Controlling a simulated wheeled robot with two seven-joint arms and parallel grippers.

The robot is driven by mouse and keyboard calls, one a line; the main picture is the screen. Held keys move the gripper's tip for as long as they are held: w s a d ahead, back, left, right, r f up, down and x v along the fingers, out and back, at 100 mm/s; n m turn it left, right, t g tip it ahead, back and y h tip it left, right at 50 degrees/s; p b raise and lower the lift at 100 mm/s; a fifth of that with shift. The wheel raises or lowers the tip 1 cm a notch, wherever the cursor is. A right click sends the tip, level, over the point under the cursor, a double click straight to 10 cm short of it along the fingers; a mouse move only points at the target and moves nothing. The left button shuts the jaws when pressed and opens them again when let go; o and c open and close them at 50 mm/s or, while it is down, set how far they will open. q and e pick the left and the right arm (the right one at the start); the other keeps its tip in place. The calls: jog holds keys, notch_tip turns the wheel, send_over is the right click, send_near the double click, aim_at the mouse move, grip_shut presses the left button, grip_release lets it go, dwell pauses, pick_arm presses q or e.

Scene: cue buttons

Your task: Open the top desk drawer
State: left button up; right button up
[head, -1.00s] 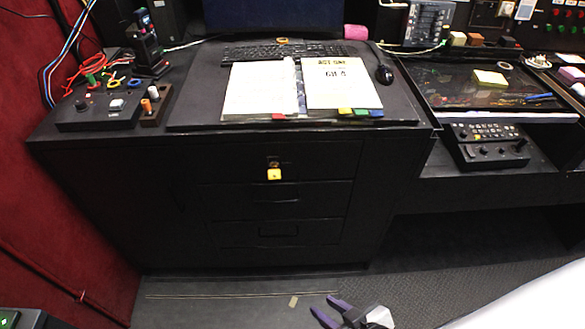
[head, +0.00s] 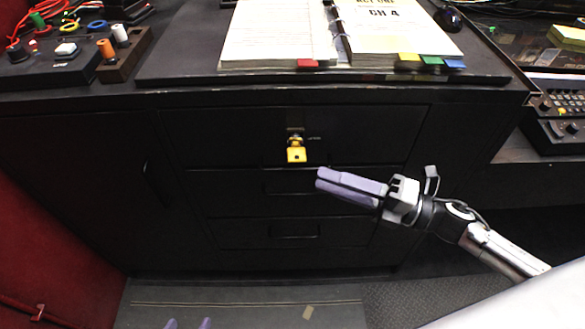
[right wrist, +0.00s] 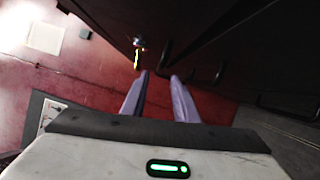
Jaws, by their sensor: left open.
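The top desk drawer (head: 370,133) is closed, its dark front flush with the desk. My right gripper (head: 320,180) is just right of and below the tag, in front of the second drawer's top edge, apart from the tag. In the right wrist view its purple fingers (right wrist: 159,75) stand apart with nothing between them. My left gripper (head: 188,324) shows only two separated purple fingertips at the bottom edge of the head view.
Lower drawers with recessed handles (head: 294,231) are closed. An open binder (head: 275,35) lies on the desktop (head: 190,65). A button box (head: 55,65) stands at the left, a control panel (head: 560,115) at the right. A red wall (head: 50,240) borders the left.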

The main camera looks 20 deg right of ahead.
aim_at(294, 168)
jog(key=x, duration=0.8)
jog(key=shift+c, duration=0.2)
grip_shut()
dwell(1.1)
